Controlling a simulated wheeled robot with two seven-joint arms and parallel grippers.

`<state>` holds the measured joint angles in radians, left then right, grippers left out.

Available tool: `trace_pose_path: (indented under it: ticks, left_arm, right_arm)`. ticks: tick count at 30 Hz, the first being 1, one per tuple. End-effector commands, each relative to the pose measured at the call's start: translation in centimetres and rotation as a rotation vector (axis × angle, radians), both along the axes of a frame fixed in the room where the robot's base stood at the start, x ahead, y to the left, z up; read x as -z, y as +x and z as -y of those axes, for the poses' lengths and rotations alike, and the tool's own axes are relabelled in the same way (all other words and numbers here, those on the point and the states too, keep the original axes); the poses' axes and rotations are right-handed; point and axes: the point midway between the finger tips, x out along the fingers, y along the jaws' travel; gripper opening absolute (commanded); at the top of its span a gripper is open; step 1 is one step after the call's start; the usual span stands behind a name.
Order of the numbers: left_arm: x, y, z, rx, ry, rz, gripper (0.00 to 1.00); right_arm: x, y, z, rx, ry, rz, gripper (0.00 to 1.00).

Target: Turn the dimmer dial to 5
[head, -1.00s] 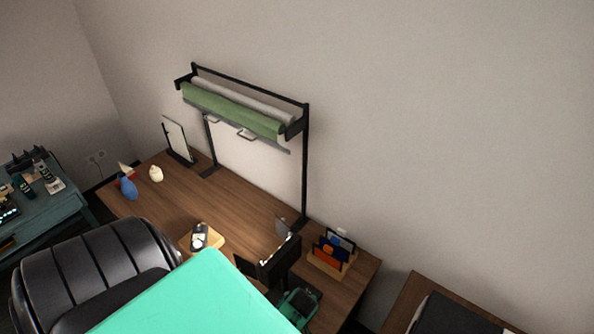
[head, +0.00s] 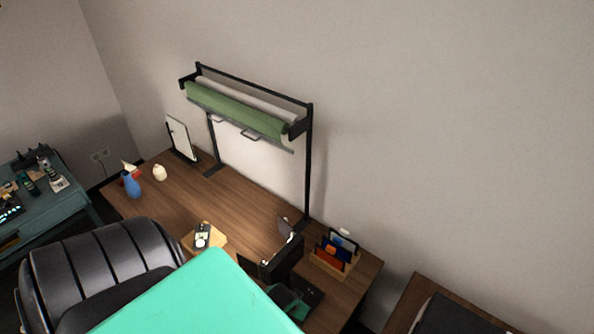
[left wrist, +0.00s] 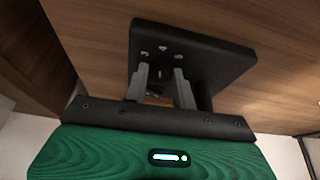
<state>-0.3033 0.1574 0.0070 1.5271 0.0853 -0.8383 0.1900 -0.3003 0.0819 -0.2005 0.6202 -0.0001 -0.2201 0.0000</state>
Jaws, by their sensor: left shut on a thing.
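In the head view a dark upright box (head: 284,263), seemingly the same dimmer, stands near the desk's front edge. Part of my green left gripper (head: 284,298) shows just in front of it, partly hidden by my teal body. My right gripper is not in view.
The wooden desk (head: 235,205) holds a folder rack (head: 334,256), a small device on a wooden block (head: 203,236), a blue vase (head: 132,186) and a rack of paper rolls (head: 240,110). A black chair (head: 95,265) stands in front. The desk's middle is mostly clear.

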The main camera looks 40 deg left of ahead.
Motion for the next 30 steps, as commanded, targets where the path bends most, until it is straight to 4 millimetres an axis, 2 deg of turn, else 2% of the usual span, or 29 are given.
trace_pose_path:
  ticks: [18,19,22,30]
  left_arm:
    - [0.0,0.04,-0.09,0.04,0.0,0.001,0.03]
    - [0.0,0.04,-0.09,0.04,0.001,0.001,0.3]
    - [-0.01,0.03,-0.08,0.04,0.001,0.001,0.48]
    - [-0.02,0.01,-0.05,0.039,0.0,0.0,0.48]
  right_arm:
    - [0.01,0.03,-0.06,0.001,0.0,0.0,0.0]
    - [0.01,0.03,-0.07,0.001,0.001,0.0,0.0]
    - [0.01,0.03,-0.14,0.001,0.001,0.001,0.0]
    - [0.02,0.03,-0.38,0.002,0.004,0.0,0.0]
